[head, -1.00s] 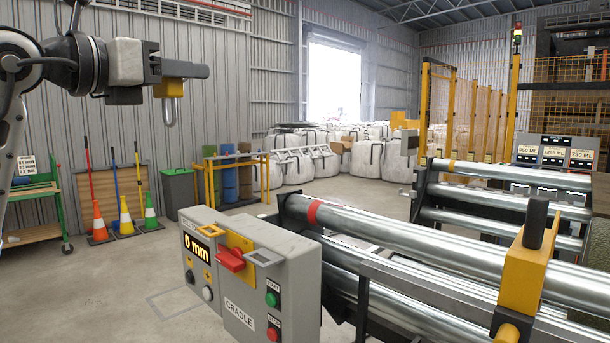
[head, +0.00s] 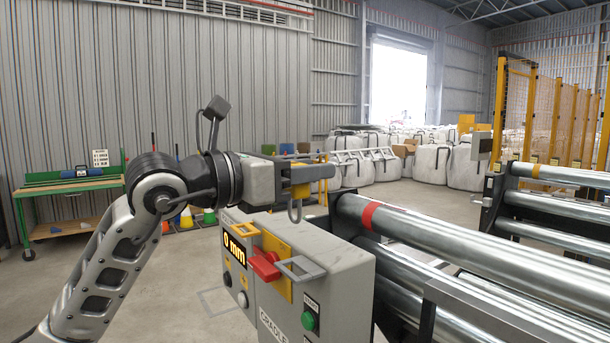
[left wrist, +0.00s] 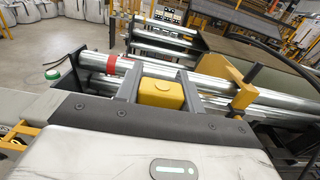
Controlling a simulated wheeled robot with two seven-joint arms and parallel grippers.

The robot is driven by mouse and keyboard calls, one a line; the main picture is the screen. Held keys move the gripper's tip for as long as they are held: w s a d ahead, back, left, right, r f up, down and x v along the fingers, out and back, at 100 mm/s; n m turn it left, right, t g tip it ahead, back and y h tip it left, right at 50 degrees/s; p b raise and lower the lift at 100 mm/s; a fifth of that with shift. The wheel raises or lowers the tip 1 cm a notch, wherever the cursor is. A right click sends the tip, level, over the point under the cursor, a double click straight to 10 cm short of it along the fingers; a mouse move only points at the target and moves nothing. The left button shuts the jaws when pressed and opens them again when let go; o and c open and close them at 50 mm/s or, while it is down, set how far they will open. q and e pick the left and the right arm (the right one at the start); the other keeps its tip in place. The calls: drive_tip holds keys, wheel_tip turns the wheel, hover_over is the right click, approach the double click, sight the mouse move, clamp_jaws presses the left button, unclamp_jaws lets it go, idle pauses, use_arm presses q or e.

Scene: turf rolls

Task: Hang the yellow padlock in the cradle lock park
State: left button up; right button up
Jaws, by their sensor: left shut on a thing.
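My left gripper (head: 312,175) is shut on the yellow padlock (head: 299,191). Its grey shackle hangs downward, just above and behind the cradle box (head: 335,265) in the picture. In the left wrist view the padlock's yellow body (left wrist: 160,93) sits between the two fingers of the left gripper (left wrist: 160,85). The padlock looks apart from both loops. I cannot tell which loop is the lock park. My right gripper is not in view.
Long steel rollers (head: 440,235) run from the box to the right. A green button (head: 308,320) is on the box's side. A green bench (head: 70,190) stands at the left wall, white bulk bags (head: 435,165) behind. Space above the box is open.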

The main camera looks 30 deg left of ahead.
sight(292, 214)
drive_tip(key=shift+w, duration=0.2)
